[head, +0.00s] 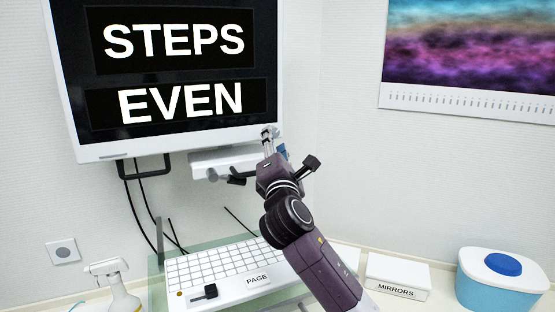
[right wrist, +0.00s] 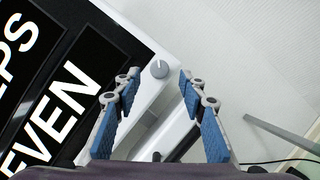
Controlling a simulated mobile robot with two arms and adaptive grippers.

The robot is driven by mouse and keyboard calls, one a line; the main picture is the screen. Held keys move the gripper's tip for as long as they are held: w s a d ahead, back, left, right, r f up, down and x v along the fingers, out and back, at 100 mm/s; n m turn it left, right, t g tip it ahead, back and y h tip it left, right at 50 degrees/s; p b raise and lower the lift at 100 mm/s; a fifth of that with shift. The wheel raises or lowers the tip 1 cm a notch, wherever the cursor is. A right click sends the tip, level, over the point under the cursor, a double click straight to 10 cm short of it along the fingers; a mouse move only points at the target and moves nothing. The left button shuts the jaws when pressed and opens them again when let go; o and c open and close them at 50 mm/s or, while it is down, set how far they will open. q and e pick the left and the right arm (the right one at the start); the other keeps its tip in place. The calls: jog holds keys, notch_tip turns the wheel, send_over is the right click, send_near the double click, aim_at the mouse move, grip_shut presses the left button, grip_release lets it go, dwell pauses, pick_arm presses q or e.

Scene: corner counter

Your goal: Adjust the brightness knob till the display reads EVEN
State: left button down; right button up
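The display (head: 180,100) is a white-framed screen on the wall side. It reads STEPS above and EVEN below in white letters on black. In the right wrist view a round grey knob (right wrist: 159,69) with a pale pointer line sits on the white frame near its corner. My right gripper (head: 270,136) is at the display's lower right corner. In the right wrist view its blue-padded fingers (right wrist: 159,80) are spread, one to each side of the knob, with gaps visible. In the head view the gripper hides the knob. My left gripper is not in view.
Below the display are a white keyboard panel (head: 222,268) labelled PAGE, with a black slider, and a spray bottle (head: 120,290). A MIRRORS box (head: 397,275) and a blue-lidded tub (head: 497,281) stand at right. Black cables hang on the wall.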

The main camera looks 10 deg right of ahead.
jog(key=v, duration=0.9)
jog(key=shift+s, duration=0.1)
